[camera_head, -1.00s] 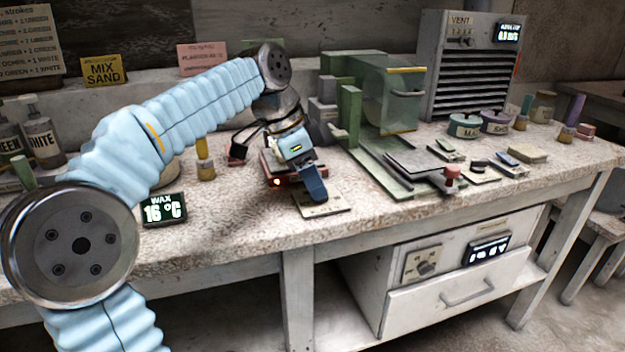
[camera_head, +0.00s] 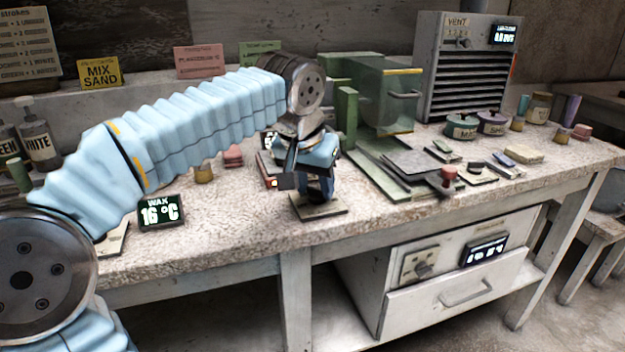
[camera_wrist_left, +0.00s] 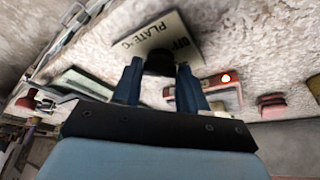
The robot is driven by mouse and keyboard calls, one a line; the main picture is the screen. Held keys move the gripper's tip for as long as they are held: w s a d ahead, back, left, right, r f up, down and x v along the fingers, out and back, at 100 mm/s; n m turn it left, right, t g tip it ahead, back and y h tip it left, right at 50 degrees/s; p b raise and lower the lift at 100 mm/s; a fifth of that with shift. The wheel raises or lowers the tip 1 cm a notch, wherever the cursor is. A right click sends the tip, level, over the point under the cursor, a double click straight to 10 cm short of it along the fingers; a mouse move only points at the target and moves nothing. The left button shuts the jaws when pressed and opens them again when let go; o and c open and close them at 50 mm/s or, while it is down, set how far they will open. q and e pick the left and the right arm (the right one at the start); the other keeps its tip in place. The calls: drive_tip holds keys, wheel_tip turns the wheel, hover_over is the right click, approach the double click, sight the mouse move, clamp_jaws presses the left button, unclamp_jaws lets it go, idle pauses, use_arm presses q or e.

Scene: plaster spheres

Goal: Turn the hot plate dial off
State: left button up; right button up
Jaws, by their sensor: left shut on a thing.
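The dial plate (camera_head: 331,211) lies flat on the bench near its front edge. In the left wrist view the plate (camera_wrist_left: 150,36) reads "PLATE °C" and "OFF", and the black dial knob (camera_wrist_left: 160,62) stands on it. My left gripper (camera_wrist_left: 160,72) points down with one blue finger on each side of the knob, shut on it. In the head view the gripper (camera_head: 317,194) hides the knob, so its setting cannot be read. The hot plate (camera_head: 264,170), beside the dial, shows a lit orange lamp; it also shows in the wrist view (camera_wrist_left: 222,94). My right gripper is not in view.
A display (camera_head: 162,212) reading "WAX 16 °C" stands to the left. A green-framed machine (camera_head: 388,100) stands close behind and right of my gripper. Jars, small blocks and a grey vent unit (camera_head: 465,75) fill the right. The bench front is mostly clear.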

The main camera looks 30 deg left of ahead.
use_arm(q)
drive_tip(key=n, duration=0.2)
drive_tip(key=n+y, duration=0.1)
drive_tip(key=n, duration=0.1)
drive_tip(key=n+g+y+p, duration=0.1)
drive_tip(key=n, duration=0.1)
drive_tip(key=shift+w+d+n, duration=0.2)
drive_tip(key=shift+d+n, duration=0.1)
drive_tip(key=shift+d, duration=0.1)
drive_tip(key=n, duration=0.2)
drive_tip(key=n+g+y, duration=0.1)
drive_tip(key=n, duration=0.1)
drive_tip(key=shift+w+d+n+g, duration=0.2)
drive_tip(key=shift+n+g, duration=0.1)
drive_tip(key=shift+n, duration=0.1)
drive_tip(key=o, duration=1.1)
drive_tip(key=shift+c, duration=0.2)
drive_tip(key=shift+r, duration=0.1)
